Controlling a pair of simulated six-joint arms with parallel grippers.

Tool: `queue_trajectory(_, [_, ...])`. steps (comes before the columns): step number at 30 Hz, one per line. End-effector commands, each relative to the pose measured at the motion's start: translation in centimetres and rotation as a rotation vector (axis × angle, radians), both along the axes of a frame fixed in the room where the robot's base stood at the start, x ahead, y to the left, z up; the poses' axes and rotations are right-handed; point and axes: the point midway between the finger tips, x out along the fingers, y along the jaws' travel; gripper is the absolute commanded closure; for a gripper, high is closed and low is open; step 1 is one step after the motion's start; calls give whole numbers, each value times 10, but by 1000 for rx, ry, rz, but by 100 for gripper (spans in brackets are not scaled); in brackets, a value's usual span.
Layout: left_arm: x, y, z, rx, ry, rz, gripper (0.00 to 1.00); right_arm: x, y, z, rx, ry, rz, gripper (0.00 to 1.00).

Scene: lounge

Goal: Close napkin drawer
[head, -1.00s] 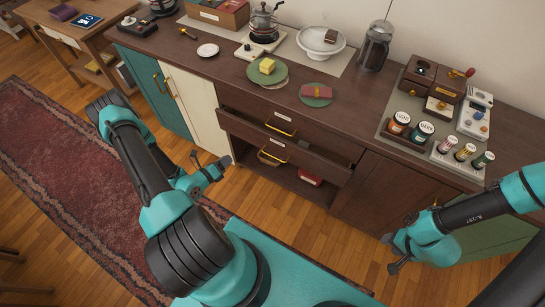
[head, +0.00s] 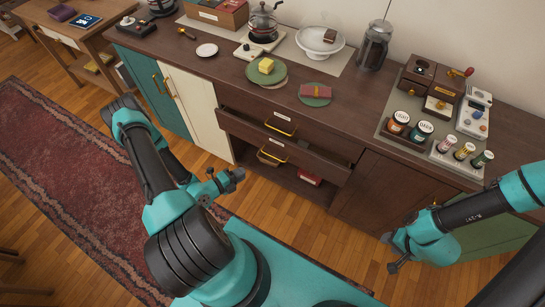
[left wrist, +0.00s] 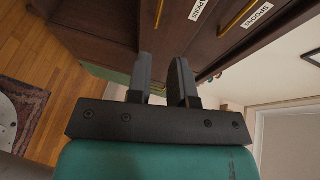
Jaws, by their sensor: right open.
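The napkin drawer (head: 240,128) is the lower of two dark wood drawers in the cabinet, and its front stands out from the cabinet face. Its brass handle (head: 273,152) faces me. In the left wrist view its label (left wrist: 198,9) is partly cut off, and the spoons drawer (left wrist: 257,15) is beside it. My left gripper (head: 238,175) is left of and below the drawer front, apart from it. The left wrist view shows its two fingers (left wrist: 162,82) apart with nothing between them. My right gripper (head: 390,254) is open and empty at the right, in front of the cabinet.
An open shelf under the drawers holds a red item (head: 310,178). Plates, jars (head: 421,132) and a kettle (head: 262,22) stand on the countertop (head: 350,118). The wood floor (head: 290,215) before the drawers is clear.

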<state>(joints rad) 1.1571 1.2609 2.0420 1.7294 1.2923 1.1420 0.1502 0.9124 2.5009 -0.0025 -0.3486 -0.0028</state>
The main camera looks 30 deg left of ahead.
Motion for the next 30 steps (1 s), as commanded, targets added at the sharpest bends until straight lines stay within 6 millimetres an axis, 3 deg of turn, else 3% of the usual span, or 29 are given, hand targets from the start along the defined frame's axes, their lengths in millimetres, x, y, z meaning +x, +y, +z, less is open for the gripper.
queue_trajectory(30, [142, -58, -28, 2, -2, -1, 80, 0, 0, 0, 0, 0, 0, 57])
